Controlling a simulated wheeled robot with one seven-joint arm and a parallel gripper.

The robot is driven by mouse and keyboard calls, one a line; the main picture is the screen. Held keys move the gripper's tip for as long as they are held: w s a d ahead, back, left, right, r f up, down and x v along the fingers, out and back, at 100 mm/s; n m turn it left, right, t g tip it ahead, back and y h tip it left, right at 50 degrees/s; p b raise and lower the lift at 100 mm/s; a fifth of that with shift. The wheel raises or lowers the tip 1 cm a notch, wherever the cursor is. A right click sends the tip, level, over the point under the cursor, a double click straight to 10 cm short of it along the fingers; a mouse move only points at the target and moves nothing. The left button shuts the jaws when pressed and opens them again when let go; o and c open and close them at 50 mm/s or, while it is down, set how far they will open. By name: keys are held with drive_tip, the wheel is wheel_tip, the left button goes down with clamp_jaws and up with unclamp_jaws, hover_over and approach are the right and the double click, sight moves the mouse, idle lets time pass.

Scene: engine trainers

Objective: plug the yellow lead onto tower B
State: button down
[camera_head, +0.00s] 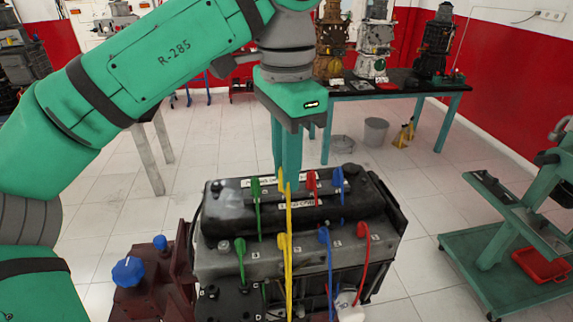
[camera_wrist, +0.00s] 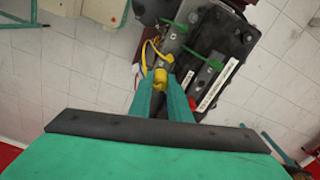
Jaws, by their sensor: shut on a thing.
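The yellow lead (camera_head: 288,222) runs down the middle of the engine block. My gripper (camera_head: 286,172) is above the back of the engine, shut on the lead's upper yellow plug. In the wrist view the plug (camera_wrist: 160,78) shows between the fingertips, with thin yellow wire to its left. I cannot tell whether the plug touches the engine top. The lead's other yellow boot (camera_head: 283,242) is on the grey front ledge. Tower letters are too small to read, so I cannot tell which tower is B; the fingers and plug hide part of the back row.
Green (camera_head: 255,187), red (camera_head: 311,179) and blue (camera_head: 338,178) leads stand beside the yellow one on the black engine (camera_head: 370,210). A blue knob (camera_head: 128,270) is at the lower left. A green trolley (camera_head: 500,255) stands right; a workbench (camera_head: 395,90) is behind.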

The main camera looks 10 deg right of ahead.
drive_tip(key=shift+a, duration=0.15)
drive_tip(key=s+a, duration=0.4)
drive_tip(key=a, duration=1.1)
idle(0.7)
wheel_tip(320, 180, down, 13)
idle(2.3)
drive_tip(key=shift+f, duration=0.2)
idle(0.4)
drive_tip(key=shift+f, duration=2.55)
drive_tip(key=shift+f, duration=0.2)
